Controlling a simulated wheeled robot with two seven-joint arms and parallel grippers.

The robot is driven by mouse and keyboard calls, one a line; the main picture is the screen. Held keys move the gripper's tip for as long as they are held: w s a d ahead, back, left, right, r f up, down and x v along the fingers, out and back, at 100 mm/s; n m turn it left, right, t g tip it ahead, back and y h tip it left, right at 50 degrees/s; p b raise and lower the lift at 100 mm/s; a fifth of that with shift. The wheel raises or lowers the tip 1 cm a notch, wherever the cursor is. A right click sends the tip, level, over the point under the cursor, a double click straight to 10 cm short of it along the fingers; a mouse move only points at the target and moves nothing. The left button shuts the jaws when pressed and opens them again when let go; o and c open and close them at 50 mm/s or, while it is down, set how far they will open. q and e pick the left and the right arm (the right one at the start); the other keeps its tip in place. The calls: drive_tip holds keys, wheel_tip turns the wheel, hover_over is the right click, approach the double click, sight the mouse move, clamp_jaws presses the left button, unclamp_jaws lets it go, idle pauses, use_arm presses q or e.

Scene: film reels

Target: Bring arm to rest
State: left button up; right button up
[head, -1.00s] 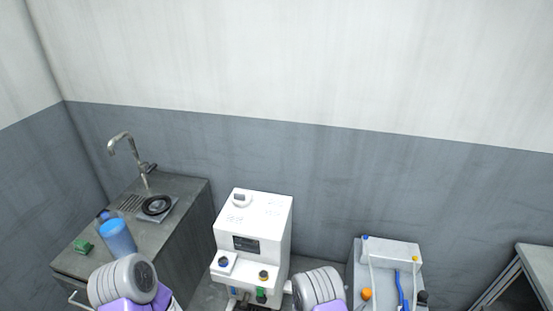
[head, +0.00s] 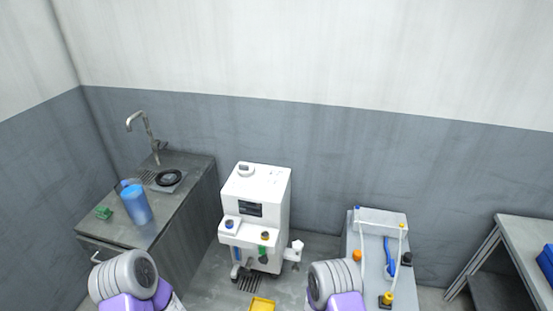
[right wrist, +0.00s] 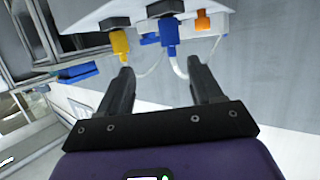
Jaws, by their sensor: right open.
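My right gripper (right wrist: 162,82) shows in the right wrist view with its two dark fingers spread apart and nothing between them. Beyond the fingertips are a yellow fitting (right wrist: 120,43), a blue fitting (right wrist: 169,36) with a pale tube, and an orange piece (right wrist: 203,20). They appear apart from the fingers. In the head view only rounded grey and purple parts of my two arms show at the bottom edge. My left gripper is out of view, and the head view does not show the right one.
A steel sink counter (head: 138,229) with a blue container (head: 135,203) stands at left. A white machine (head: 262,190) stands in the middle. A grey unit with tubes (head: 378,217) is right of it. A table (head: 530,237) stands far right, and a yellow object (head: 262,305) is on the floor.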

drive_tip(key=s+a+f+n+g+y+b, duration=0.25)
drive_tip(key=s+a+f+g+y, duration=0.25)
drive_tip(key=s+a+f+y, duration=0.3)
drive_tip(key=s+a+n+g+y, duration=0.2)
drive_tip(key=s+a+y, duration=0.1)
drive_tip(key=s, duration=0.3)
drive_tip(key=s+a+n+g+y, duration=0.2)
drive_tip(key=s+a+y, duration=0.1)
drive_tip(key=s, duration=0.3)
drive_tip(key=shift+r+g+y, duration=0.4)
drive_tip(key=shift+r, duration=0.05)
